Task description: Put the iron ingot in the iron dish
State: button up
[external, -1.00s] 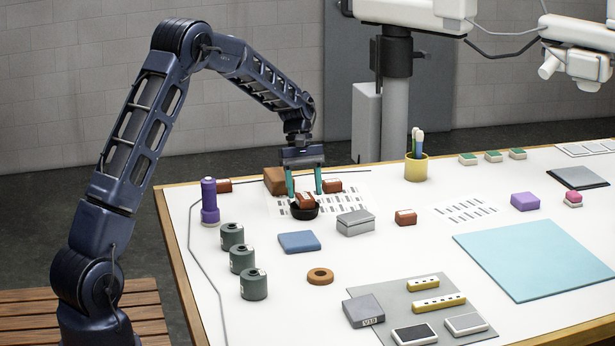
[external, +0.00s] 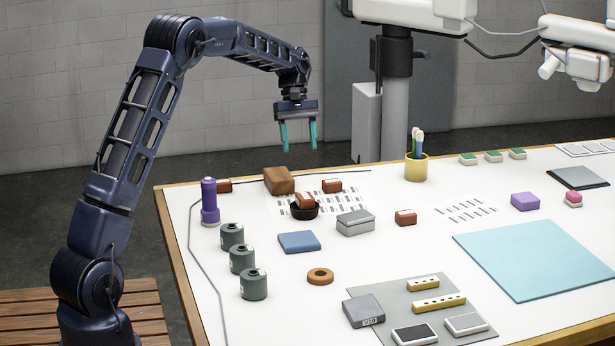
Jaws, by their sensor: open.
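A small reddish-brown ingot (external: 305,200) with a pale label sits tilted in a small round black dish (external: 304,211). I take these for the iron ingot and the iron dish. The dish stands on a white printed sheet (external: 352,203) at the table's far left. My gripper (external: 299,147), with teal fingers, is open and empty in the air above the dish and touches nothing.
Similar reddish ingots lie behind the dish (external: 332,186), at the far left edge (external: 223,185) and to the right (external: 405,217). A brown block (external: 279,180), a purple spool (external: 209,202) and a grey box (external: 355,222) stand near. A yellow cup (external: 416,167) stands at the back.

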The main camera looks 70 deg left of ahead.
jog(key=s+d+r+m+y, duration=0.1)
jog(key=s+d+r+m, duration=0.3)
jog(key=d, duration=0.6)
jog(key=s+d+r+m+t+y, duration=0.15)
jog(key=s+d+r, duration=0.3)
jog(key=d, duration=0.55)
jog(key=s+d+r+m, duration=0.3)
jog(key=s+d+r, duration=0.15)
jog(key=d, duration=0.45)
jog(key=s+d+f+m+t+y, duration=0.1)
jog(key=s+d+m, duration=0.3)
jog(key=s+d, duration=0.4)
jog(key=s+d+f+m+t+y, duration=0.1)
jog(key=s+d+f+m, duration=0.3)
jog(key=s+d, duration=0.4)
jog(key=s+m+t, duration=0.1)
jog(key=s, duration=0.5)
